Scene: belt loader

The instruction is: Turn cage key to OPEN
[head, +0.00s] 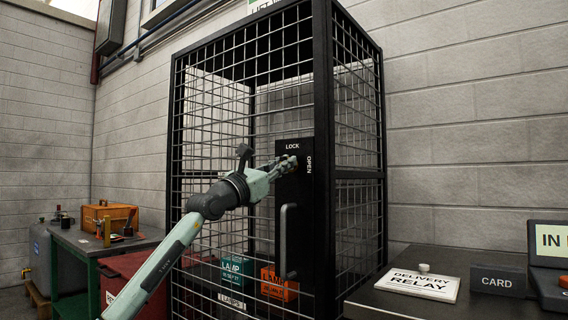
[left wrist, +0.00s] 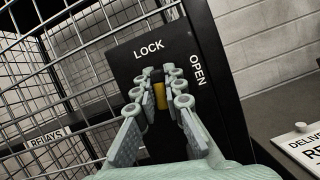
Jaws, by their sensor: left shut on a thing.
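The wire-mesh cage (head: 328,120) stands against the wall, with a black lock plate (head: 293,190) on its door. The plate bears the words LOCK at top and OPEN at the right side. My left gripper (head: 288,164) is at the upper part of the plate. In the left wrist view the gripper (left wrist: 160,92) is shut on the yellow-and-black key (left wrist: 160,95), which stands upright in line with LOCK. In the head view the gripper hides the key. My right gripper is not in view.
A vertical door handle (head: 284,240) is below the key. Green and orange lamp boxes (head: 279,285) sit inside the cage. A dark counter at right holds a DELIVERY RELAY sign (head: 418,283) and a CARD block (head: 497,280). A green bench (head: 95,244) with a wooden box stands left.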

